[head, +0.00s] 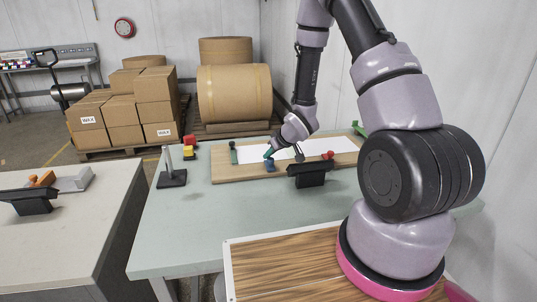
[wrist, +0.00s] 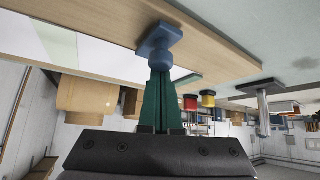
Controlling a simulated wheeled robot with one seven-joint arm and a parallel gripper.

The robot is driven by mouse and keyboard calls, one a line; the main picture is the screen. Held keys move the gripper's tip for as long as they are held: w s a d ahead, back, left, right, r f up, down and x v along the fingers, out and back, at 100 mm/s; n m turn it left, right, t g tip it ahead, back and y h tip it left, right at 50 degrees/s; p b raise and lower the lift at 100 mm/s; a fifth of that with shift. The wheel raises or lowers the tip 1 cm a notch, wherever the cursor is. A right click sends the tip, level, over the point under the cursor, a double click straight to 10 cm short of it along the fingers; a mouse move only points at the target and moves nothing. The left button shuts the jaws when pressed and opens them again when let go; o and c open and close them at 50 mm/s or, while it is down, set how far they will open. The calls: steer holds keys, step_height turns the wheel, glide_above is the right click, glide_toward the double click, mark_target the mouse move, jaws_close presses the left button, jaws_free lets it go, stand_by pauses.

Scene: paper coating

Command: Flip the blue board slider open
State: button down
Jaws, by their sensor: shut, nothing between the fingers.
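The wooden board (head: 222,175) lies on the pale green table with white paper on it. The blue slider (head: 269,167) sits at the board's front edge. In the wrist view, the blue slider (wrist: 158,42) shows a square block with a rounded knob. My gripper (head: 268,154) is just above the blue slider in the head view. In the wrist view, my gripper's green fingers (wrist: 160,76) are together, with nothing between them. Their tips are at the blue knob; I cannot tell whether they touch it.
A dark green bar with a knob (head: 233,153) lies across the board's left part. A red part (head: 328,155) is at the board's right. A black holder (head: 310,174) stands before the board. A black stand (head: 171,177) and red and yellow blocks (head: 189,148) stand left.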

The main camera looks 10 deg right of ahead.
mark_target(274, 169)
steer(key=shift+s+f, duration=0.1)
steer(key=shift+f, duration=0.05)
steer(key=shift+w+a, duration=0.25)
steer(key=shift+w, duration=0.05)
steer(key=w, duration=0.1)
steer(key=w+a, duration=0.1)
steer(key=w, duration=0.1)
steer(key=shift+a+r, duration=0.15)
steer(key=shift+r, duration=0.2)
steer(key=v, duration=1)
steer(key=shift+w, duration=0.1)
